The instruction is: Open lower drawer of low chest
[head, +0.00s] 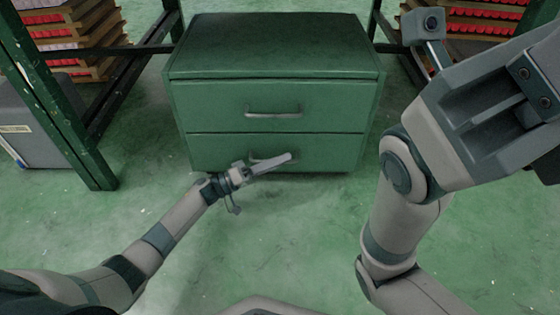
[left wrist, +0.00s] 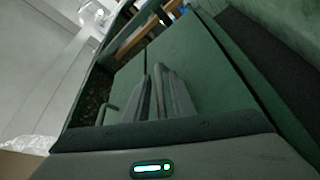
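The low chest (head: 272,40) is green with two drawers, and both look shut. The upper drawer (head: 220,105) has a pale bar handle (head: 273,113). The lower drawer (head: 335,150) has a similar handle (head: 257,155), partly hidden behind my left gripper (head: 286,158). The left gripper is in front of the lower drawer. In the left wrist view its two fingers (left wrist: 165,95) lie close together over the drawer front; whether the handle is between them or touches them cannot be told. My right gripper body (head: 485,110) is raised at the upper right, its fingers not clearly visible.
Green metal rack posts (head: 62,110) stand left of the chest, with a grey case (head: 45,125) beyond. Racks with stacked wooden trays (head: 75,40) of red pieces flank the chest. The green floor (head: 290,235) in front is clear apart from my arms.

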